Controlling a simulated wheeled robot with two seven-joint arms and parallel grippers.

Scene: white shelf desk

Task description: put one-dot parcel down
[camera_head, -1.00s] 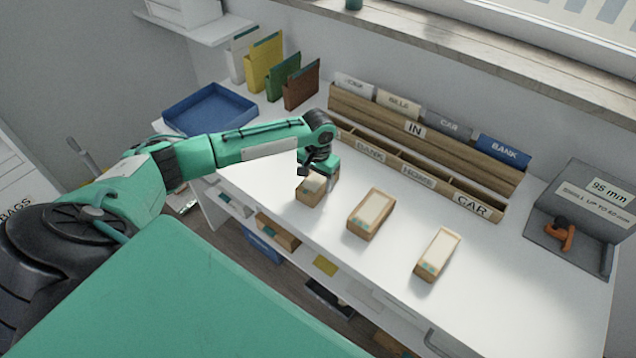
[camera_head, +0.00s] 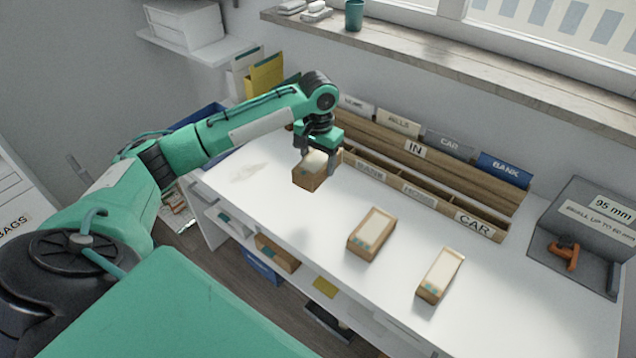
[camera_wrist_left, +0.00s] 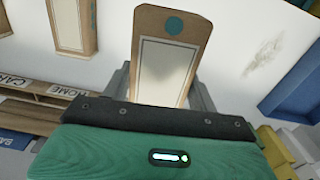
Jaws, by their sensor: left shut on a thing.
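The one-dot parcel (camera_head: 308,177), a tan box with a pale top panel, is held above the white desk at its left part. In the left wrist view the parcel (camera_wrist_left: 168,62) shows a single teal dot near its far end. My left gripper (camera_head: 319,158) is shut on it from above, with a finger on each side in the left wrist view (camera_wrist_left: 160,90). Two similar parcels lie on the desk, one in the middle (camera_head: 371,235) and one to the right (camera_head: 440,275). My right gripper is not in view.
A wooden sorter (camera_head: 480,227) with labelled slots runs along the back of the desk (camera_head: 300,225). A grey gauge box marked 95 mm (camera_head: 590,235) stands at the right. A blue tray (camera_wrist_left: 298,90) and coloured folders (camera_head: 265,78) are at the left. Desk front is clear.

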